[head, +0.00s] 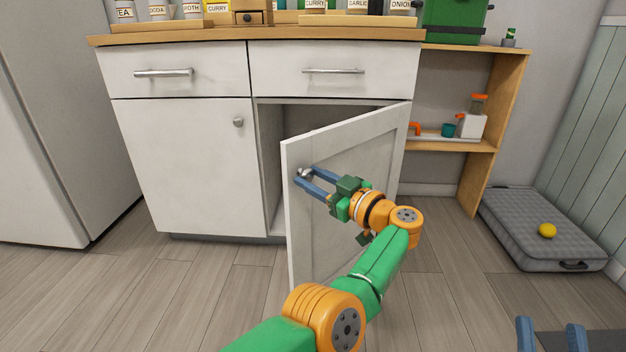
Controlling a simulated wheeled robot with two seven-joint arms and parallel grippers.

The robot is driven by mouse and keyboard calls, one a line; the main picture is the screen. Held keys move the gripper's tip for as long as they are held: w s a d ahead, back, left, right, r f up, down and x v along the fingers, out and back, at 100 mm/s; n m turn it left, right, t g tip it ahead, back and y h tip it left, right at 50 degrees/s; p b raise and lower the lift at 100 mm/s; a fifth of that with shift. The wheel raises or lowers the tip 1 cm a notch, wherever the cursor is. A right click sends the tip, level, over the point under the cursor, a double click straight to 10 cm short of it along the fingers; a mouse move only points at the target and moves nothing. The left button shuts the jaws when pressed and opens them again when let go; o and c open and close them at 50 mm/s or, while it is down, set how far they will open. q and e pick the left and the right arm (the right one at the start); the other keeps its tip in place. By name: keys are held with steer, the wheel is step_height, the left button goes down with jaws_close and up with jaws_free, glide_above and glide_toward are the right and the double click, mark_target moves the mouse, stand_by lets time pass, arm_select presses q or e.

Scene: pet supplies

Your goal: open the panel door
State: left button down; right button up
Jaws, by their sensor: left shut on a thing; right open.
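The white panel door (345,205) of the lower cabinet stands partly open, swung out from its right-hand edge. Its free left edge is toward me, and a dark gap shows behind it. My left gripper (304,177) is shut on the small round door knob (304,172) near the upper left of the door. The blue fingers partly hide the knob. My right gripper (551,335) is at the bottom right edge of the picture, open and empty, far from the door; only its blue fingers show.
A closed cabinet door (185,165) is left of the opening, with two closed drawers above. A wooden shelf (470,145) stands at right. A grey pet bed (545,232) with a yellow ball (547,230) lies on the floor at right. The wooden floor (440,270) before the cabinet looks clear.

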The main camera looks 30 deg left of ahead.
arm_select(q)
steer(key=shift+c, duration=2.2)
jaws_free()
steer(key=shift+d, duration=0.1)
